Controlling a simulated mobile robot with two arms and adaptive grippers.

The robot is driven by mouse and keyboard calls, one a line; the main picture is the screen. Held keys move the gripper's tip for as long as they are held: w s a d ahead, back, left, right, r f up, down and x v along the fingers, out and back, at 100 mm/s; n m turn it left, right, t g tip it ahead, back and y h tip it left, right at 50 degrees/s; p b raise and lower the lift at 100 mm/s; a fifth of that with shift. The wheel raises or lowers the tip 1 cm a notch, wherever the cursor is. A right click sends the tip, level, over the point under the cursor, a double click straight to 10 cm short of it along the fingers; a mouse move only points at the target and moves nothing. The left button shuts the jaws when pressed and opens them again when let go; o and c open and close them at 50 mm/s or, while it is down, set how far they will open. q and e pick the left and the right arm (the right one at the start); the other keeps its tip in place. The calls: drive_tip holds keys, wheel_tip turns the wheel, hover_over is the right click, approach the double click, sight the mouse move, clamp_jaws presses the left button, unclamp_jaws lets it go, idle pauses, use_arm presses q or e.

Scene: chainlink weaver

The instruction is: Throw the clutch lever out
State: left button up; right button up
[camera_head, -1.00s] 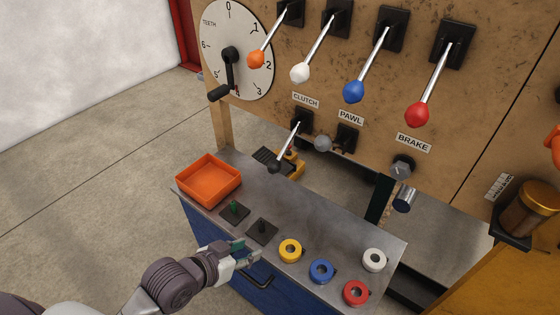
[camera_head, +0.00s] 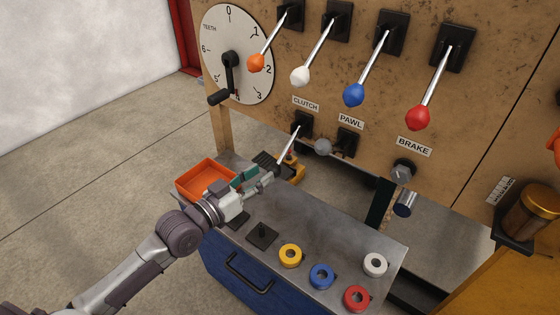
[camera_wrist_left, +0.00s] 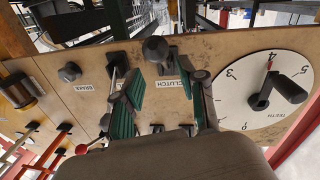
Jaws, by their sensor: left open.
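The clutch lever (camera_head: 288,146) has a silver shaft slanting down and out from a black mount under the CLUTCH label (camera_head: 305,104). My left gripper (camera_head: 258,177) is open, with its fingertips close to the lever's lower end and partly hiding its dark knob. In the left wrist view, the dark round knob (camera_wrist_left: 155,48) shows just beyond and between the spread green-padded fingers (camera_wrist_left: 167,82). I cannot tell whether they touch it. The CLUTCH label (camera_wrist_left: 173,84) shows upside down between the fingers. My right gripper is not in view.
The pawl knob (camera_head: 323,146) sits just right of the clutch lever. An orange tray (camera_head: 190,178) is beside my left gripper on the metal bench (camera_head: 335,228). Longer levers with orange (camera_head: 256,62), white, blue and red knobs hang above. The TEETH dial (camera_head: 215,40) is upper left.

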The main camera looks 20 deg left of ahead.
sight(276, 165)
use_arm(q)
drive_tip(key=x, duration=0.7)
drive_tip(key=shift+w+d, duration=0.2)
drive_tip(key=shift+w, duration=0.05)
clamp_jaws()
drive_tip(key=shift+f, duration=0.1)
